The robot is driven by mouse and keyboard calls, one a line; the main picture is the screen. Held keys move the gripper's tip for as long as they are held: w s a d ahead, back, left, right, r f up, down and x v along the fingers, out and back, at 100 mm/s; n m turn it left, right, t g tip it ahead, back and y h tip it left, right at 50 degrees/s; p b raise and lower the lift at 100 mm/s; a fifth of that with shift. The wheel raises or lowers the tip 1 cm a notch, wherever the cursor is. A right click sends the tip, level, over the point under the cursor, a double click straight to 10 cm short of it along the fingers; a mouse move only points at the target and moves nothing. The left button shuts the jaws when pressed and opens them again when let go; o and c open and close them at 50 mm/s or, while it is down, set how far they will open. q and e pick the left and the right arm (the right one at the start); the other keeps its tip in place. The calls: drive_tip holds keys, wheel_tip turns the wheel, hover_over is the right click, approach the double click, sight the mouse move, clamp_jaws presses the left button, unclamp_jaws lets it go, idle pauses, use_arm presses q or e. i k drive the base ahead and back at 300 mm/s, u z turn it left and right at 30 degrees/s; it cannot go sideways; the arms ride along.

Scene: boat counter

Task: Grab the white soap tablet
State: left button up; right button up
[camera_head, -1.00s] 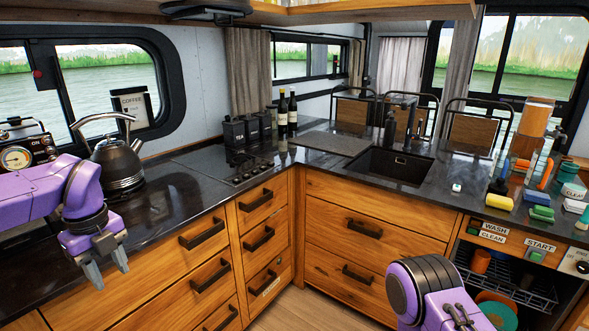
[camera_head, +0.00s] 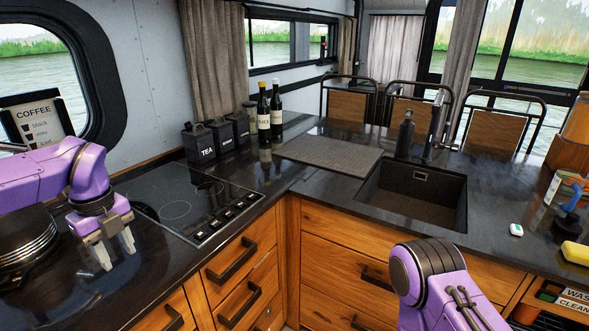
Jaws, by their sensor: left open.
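A small white soap tablet (camera_head: 516,230) with a greenish patch lies on the dark counter, right of the sink (camera_head: 415,196) and near the counter's front edge. My left gripper (camera_head: 118,257) is open and empty at the far left, above the counter beside the hob and far from the tablet. My right arm rises from the bottom edge below the sink, but its gripper is out of view.
A yellow sponge (camera_head: 575,252) lies right of the tablet, with a blue-handled brush (camera_head: 570,222) behind it. A black faucet (camera_head: 434,135) and soap dispenser (camera_head: 405,135) stand behind the sink. Two bottles (camera_head: 270,118) and dark canisters (camera_head: 200,145) stand near the hob (camera_head: 190,198).

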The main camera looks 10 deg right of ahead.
sight(517, 230)
drive_tip(key=i, duration=0.85)
drive_tip(key=z, duration=1.9)
drive_tip(key=i, duration=0.3)
drive_tip(key=z, duration=1.15)
drive_tip(key=i, duration=0.45)
drive_tip(key=u, duration=0.05)
